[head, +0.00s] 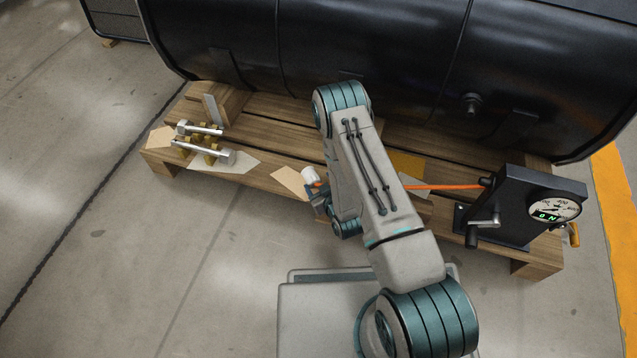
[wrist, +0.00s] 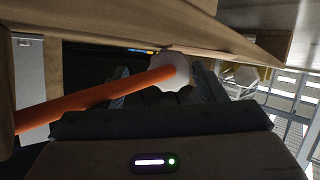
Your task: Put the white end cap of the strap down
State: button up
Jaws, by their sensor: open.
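The white end cap (head: 310,176) shows in the head view at the left of my wrist, near the front edge of the wooden pallet. In the wrist view the white cap (wrist: 178,72) sits on the end of the orange strap (wrist: 95,100), between the fingers of my gripper (wrist: 165,88). The fingers are open, and I cannot tell whether either one touches the cap. In the head view the orange strap (head: 445,187) runs right to the black gauge unit (head: 510,213). My arm hides its middle part and most of my gripper (head: 318,196).
The wooden pallet (head: 270,125) carries a large black tank (head: 390,50) behind. Metal couplers (head: 205,145) lie at the pallet's left on a paper sheet (head: 225,163). The gauge unit has a dial (head: 553,208) and a crank handle (head: 485,223). Concrete floor (head: 130,260) is clear at left.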

jog(key=p+v, duration=0.4)
jog(key=v, duration=0.7)
jog(key=shift+s+p, duration=0.15)
jog(key=shift+p, duration=0.15)
jog(key=shift+d+r, duration=0.1)
jog(key=shift+d, duration=0.05)
